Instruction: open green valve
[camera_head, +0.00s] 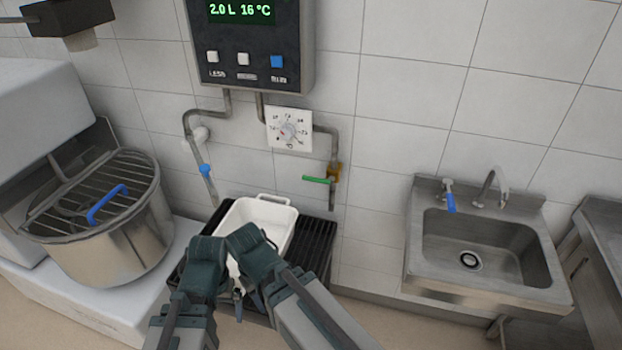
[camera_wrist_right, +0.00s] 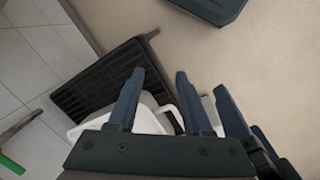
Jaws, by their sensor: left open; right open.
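The green valve (camera_head: 317,180) is a green lever on a brass fitting on the right-hand pipe below the wall control box. Its lever lies roughly level, pointing left across the pipe. It also shows at the lower left edge of the right wrist view (camera_wrist_right: 10,165). My left gripper (camera_head: 234,284) and right gripper (camera_head: 248,276) are close together over the near end of a white tub (camera_head: 284,222), below and left of the green valve. Both are open and apart from the valve. Their bodies partly hide the fingers in the head view.
The tub stands on a black slatted rack (camera_head: 318,240). A blue-handled valve (camera_head: 204,170) sits on the left pipe. A dial plate (camera_head: 289,129) is above the green lever. A large steel pot (camera_head: 125,245) stands left, a sink (camera_head: 480,250) right. Space before the green lever looks clear.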

